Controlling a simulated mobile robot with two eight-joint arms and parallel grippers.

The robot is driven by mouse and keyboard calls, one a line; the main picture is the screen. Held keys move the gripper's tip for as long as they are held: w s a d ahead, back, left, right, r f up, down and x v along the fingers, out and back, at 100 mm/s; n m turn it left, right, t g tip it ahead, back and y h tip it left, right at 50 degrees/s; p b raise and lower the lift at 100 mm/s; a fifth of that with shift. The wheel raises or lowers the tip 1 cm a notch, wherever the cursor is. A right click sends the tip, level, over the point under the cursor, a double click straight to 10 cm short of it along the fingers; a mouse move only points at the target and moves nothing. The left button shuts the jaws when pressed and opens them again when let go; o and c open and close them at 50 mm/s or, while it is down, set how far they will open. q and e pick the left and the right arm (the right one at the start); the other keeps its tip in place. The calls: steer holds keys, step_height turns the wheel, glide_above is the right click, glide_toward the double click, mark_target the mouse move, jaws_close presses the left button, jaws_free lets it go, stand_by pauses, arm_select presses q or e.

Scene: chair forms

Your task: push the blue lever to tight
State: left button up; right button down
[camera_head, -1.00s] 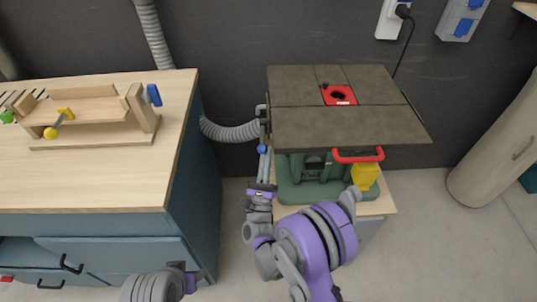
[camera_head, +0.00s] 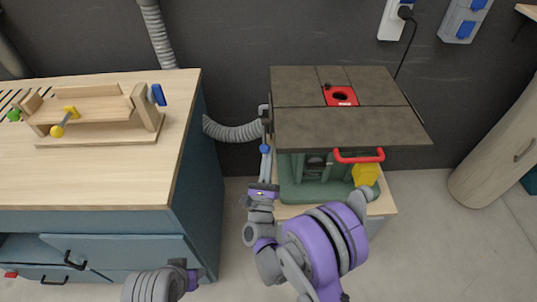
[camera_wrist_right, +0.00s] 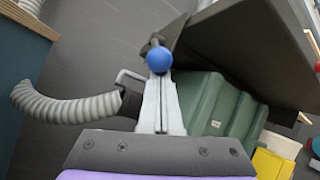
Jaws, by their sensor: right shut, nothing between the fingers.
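A small blue ball knob (camera_head: 265,149) on a lever sits at the left side of the dark-topped machine table (camera_head: 310,125), just under its edge. The knob also shows in the right wrist view (camera_wrist_right: 159,60), with a short dark stem above it. My right gripper (camera_head: 265,168) points up at the knob from below. In the wrist view its grey fingers (camera_wrist_right: 161,88) are together and empty, with the tips right at the knob. I cannot tell whether they touch it. My left gripper is not in view; only part of my left arm shows at the bottom.
A ribbed grey hose (camera_head: 232,130) runs left of the knob. A green machine body (camera_head: 300,185), a red handle (camera_head: 358,156) and a yellow part (camera_head: 366,174) lie to the right. A workbench (camera_head: 90,185) stands left, with a wooden jig (camera_head: 100,138) bearing another blue handle (camera_head: 158,95).

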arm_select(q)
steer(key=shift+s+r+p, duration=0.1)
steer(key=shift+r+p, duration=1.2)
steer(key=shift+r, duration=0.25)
arm_select(e)
steer(key=shift+s+r+n+g+y, duration=0.15)
steer(key=shift+s+r+g, duration=0.3)
steer(key=shift+r, duration=0.25)
steer(key=shift+s+r+n+g+y, duration=0.1)
steer(key=shift+s+r+g+y, duration=0.15)
steer(key=shift+r+g, duration=0.35)
steer(key=shift+s+r+n+g+y, duration=0.15)
steer(key=shift+s+r+g, duration=0.25)
steer(key=shift+r, duration=0.5)
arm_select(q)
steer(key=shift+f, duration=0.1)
